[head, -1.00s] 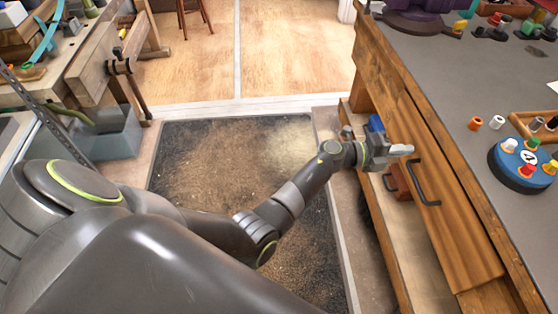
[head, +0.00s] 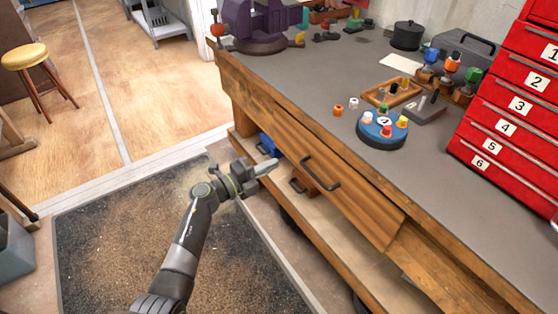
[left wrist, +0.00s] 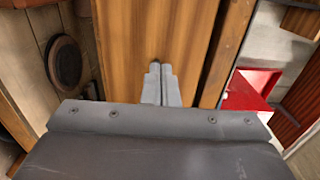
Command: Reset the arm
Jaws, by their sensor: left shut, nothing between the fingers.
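My left gripper (head: 268,167) is in the head view, left of the wooden workbench's drawer front (head: 330,185), near its black handle (head: 322,176). The gripper is shut and empty. In the left wrist view its two fingers (left wrist: 161,78) lie side by side in front of a wooden surface (left wrist: 150,30). I cannot tell whether the fingertips touch the wood. My right gripper is in neither view.
On the grey bench top stand a round blue holder (head: 382,130) with coloured pieces, a wooden tray (head: 372,98), a purple machine (head: 265,22) and a red numbered drawer cabinet (head: 515,100). A stool (head: 25,56) stands at far left. The dark floor mat (head: 110,240) is clear around my arm.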

